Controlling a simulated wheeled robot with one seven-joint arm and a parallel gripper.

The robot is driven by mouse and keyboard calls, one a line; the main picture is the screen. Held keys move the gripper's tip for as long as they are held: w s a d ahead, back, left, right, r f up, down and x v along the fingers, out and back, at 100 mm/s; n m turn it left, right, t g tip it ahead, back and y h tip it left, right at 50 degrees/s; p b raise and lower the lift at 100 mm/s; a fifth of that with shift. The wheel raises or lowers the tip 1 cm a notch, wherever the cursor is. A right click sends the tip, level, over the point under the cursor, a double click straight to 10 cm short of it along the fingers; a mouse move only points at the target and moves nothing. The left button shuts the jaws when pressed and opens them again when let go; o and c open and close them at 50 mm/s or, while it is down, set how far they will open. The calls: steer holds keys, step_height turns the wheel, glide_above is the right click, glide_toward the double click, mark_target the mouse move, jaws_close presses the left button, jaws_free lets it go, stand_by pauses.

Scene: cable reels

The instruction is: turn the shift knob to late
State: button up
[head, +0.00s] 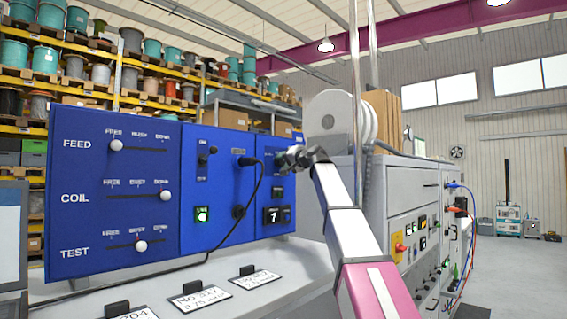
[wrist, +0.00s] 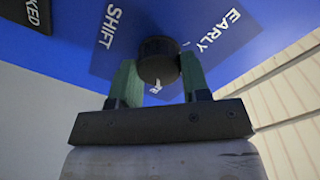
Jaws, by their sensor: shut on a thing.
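The shift knob (wrist: 158,55) is a round black knob on the blue panel. In the wrist view the word SHIFT is beside it on the left and EARLY on the right. A small white mark shows just below the knob, between the fingers. No LATE label can be read. My gripper (head: 286,160) is at the right end of the blue panel in the head view. In the wrist view its two green fingers are on either side of the knob, shut on it. In the head view the gripper hides the knob.
The blue panel (head: 86,225) also carries FEED, COIL and TEST sliders, a green-lit switch (head: 202,214) and a display reading 7 (head: 273,215). A black cable (head: 254,188) hangs from a socket left of my gripper. Label cards lie on the sloping grey desk below.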

stand_by(0.3)
steer(key=o, duration=0.9)
steer(key=shift+s+d, duration=0.1)
steer(key=v, duration=1)
steer(key=shift+s+d, duration=0.15)
steer(key=shift+s, duration=0.05)
steer(key=shift+f, duration=0.15)
